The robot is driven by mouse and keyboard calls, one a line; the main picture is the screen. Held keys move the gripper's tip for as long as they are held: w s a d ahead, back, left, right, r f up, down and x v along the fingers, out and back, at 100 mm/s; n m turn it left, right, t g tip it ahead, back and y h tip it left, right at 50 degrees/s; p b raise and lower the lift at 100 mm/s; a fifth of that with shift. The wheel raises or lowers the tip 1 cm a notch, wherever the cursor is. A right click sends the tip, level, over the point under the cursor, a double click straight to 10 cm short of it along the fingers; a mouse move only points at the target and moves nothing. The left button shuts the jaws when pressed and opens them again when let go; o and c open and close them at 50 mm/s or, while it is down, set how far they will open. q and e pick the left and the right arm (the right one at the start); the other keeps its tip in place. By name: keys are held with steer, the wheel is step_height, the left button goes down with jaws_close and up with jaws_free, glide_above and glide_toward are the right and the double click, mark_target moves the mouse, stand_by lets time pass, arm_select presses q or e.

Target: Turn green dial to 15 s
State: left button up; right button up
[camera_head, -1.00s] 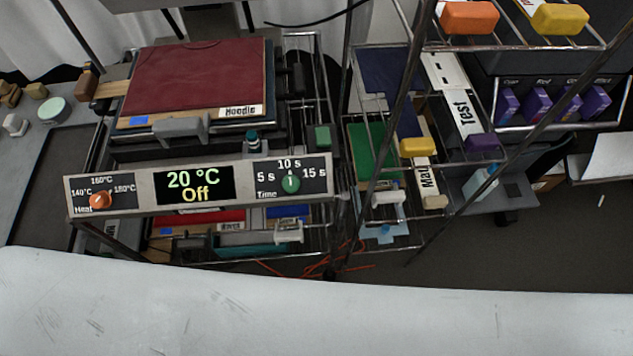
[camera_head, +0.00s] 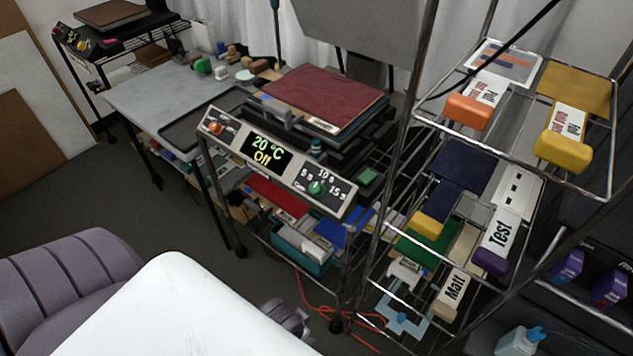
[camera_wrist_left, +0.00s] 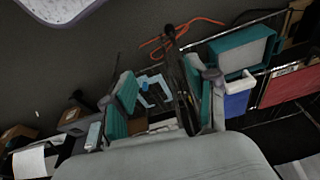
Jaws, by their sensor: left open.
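The green dial (camera_head: 317,187) is on the right end of the grey control panel (camera_head: 286,175) in the head view. Labels 5 s, 10 s and 15 s stand around it. Its white pointer is small and seems to point toward 10 s. The display (camera_head: 267,150) reads 20 °C and Off. The orange heat dial (camera_head: 214,128) is at the panel's left end. My left gripper (camera_wrist_left: 160,97) shows in the left wrist view, with teal finger pads spread apart and nothing between them. It is away from the dial, which is not in that view. My right gripper is not in view.
A press with a red cloth (camera_head: 325,95) stands behind the panel. A wire rack (camera_head: 480,140) with coloured samples stands close on the right. A teal bin (camera_head: 300,248) and orange cable (camera_head: 312,310) are below the panel. Open floor lies left.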

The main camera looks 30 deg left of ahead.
arm_select(q)
steer(key=w+d+r+p, duration=0.1)
steer(key=w+r, duration=0.2)
steer(key=r, duration=1.4)
steer(key=w+d+r+m+h, duration=0.1)
steer(key=w+d+r+h, duration=0.15)
steer(key=w, duration=0.35)
steer(key=n+g+y, duration=0.2)
steer(key=n+g, duration=0.1)
steer(key=n, duration=0.1)
glide_toward(315, 187)
steer(key=f+p, duration=0.1)
steer(key=f, duration=0.3)
steer(key=f+p, duration=0.1)
steer(key=f, duration=0.4)
steer(key=shift+s+d+f, duration=0.1)
steer(key=shift+s+d, duration=0.05)
steer(key=shift+d, duration=0.05)
